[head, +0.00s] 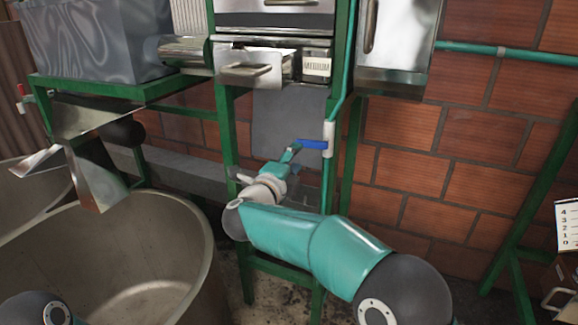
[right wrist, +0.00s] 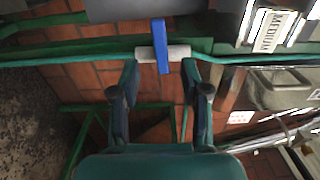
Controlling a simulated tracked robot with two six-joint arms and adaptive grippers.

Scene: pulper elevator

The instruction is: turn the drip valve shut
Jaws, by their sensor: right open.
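The drip valve has a pale body (head: 329,138) on a thin upright teal pipe and a blue lever (head: 313,144). The lever points left, square across the pipe. In the right wrist view, the blue lever (right wrist: 161,45) crosses the pale body (right wrist: 178,52). My right gripper (head: 290,150) is just left of the lever's free end. In the right wrist view, my right gripper (right wrist: 159,72) is open, with a fingertip on either side of the lever's end and gaps between. I cannot tell how far the end reaches between them. My left gripper is out of view.
A green frame (head: 226,150) carries a metal machine with a drawer labelled MEDIUM (head: 316,66). A large round tub (head: 110,260) stands at lower left under a metal chute (head: 95,175). A brick wall (head: 420,170) is behind. A red-handled tap (head: 22,92) is at far left.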

